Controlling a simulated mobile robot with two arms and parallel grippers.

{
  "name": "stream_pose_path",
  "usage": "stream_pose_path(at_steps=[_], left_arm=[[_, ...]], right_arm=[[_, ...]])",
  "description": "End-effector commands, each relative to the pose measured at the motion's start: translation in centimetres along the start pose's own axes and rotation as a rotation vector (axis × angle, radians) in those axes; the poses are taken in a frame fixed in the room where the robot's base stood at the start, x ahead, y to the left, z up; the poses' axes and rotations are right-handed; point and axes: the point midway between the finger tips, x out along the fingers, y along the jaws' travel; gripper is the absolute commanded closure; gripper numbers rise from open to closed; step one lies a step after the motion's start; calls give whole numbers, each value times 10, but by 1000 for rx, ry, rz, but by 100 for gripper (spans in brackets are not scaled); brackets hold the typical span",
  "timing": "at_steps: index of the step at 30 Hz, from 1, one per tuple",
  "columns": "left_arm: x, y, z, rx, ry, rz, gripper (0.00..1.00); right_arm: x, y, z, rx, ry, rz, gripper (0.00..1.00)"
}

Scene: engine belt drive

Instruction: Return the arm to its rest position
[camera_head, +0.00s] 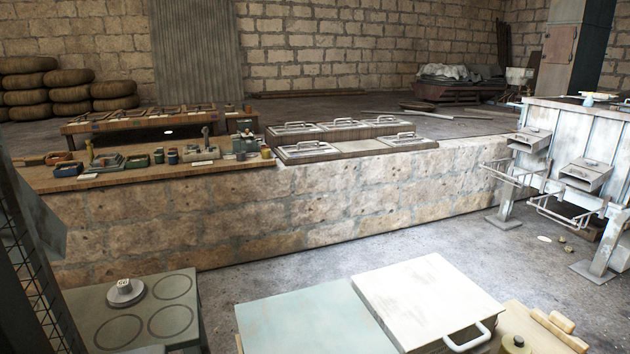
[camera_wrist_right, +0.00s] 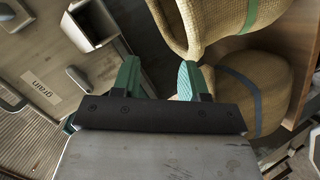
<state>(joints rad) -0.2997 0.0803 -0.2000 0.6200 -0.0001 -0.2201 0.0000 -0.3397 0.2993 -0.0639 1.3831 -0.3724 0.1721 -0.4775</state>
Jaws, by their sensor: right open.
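My right gripper (camera_wrist_right: 158,78) shows in the right wrist view, its two green fingers apart, with nothing held between them. Its right finger overlaps woven sacks in the picture; I cannot tell whether it touches them. My right gripper and arm are not recognisable in the head view. My left gripper is in neither view.
In the wrist view, a woven sack with a green band (camera_wrist_right: 225,22) and one with a blue band (camera_wrist_right: 268,88) lie right. A panel labelled "grain" (camera_wrist_right: 50,60) is left. The head view shows a stone counter (camera_head: 200,220), a white-lidded box (camera_head: 425,295) and open floor (camera_head: 300,275).

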Motion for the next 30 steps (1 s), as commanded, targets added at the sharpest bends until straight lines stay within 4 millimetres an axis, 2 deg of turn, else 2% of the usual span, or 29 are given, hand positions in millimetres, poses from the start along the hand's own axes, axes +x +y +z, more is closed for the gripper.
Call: stream_pose_path(at_steps=[1,5,6,9,13,15,19,30], left_arm=[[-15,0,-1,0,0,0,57],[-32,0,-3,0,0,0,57],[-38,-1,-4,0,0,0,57],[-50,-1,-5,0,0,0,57],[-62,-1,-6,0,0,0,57],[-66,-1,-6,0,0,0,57],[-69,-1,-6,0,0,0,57],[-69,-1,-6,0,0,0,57]], right_arm=[[-10,-27,9,105,-75,-74,56],[-42,-108,30,366,-281,-249,56],[-57,-135,34,445,-354,-305,56],[-99,-194,38,622,-537,-427,56],[-153,-250,34,783,-742,-540,56],[-176,-270,31,838,-825,-579,56],[-201,-289,27,891,-914,-617,56],[-205,-293,26,900,-931,-624,56]])
